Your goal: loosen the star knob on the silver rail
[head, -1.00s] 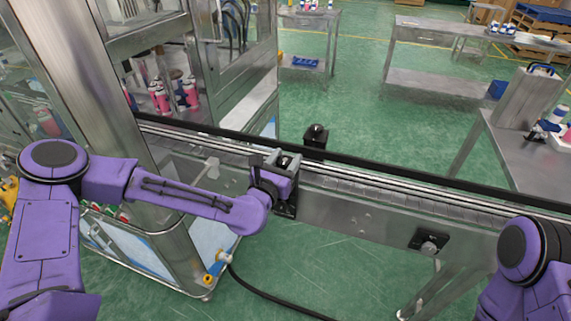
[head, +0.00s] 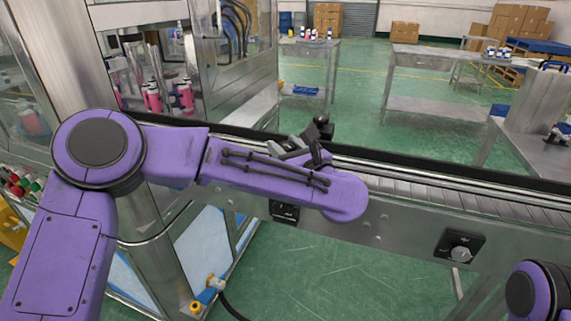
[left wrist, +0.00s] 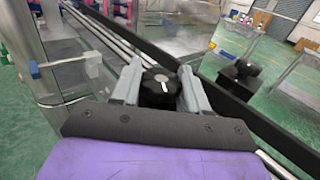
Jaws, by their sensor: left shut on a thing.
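The star knob (left wrist: 159,89) is black with a white mark on its top, seen in the left wrist view. My left gripper (left wrist: 162,84) has its two grey fingers on either side of the knob and is shut on it. In the head view, my left gripper (head: 298,150) is at the conveyor's silver rail (head: 420,181), partly behind my purple forearm. The knob is hidden there. My right gripper is out of view.
A black block (head: 322,126) stands just beyond the rail, and it also shows in the left wrist view (left wrist: 240,75). A black plate with a grey knob (head: 460,247) is on the conveyor's side. A glass-and-metal cabinet (head: 150,65) stands at the left.

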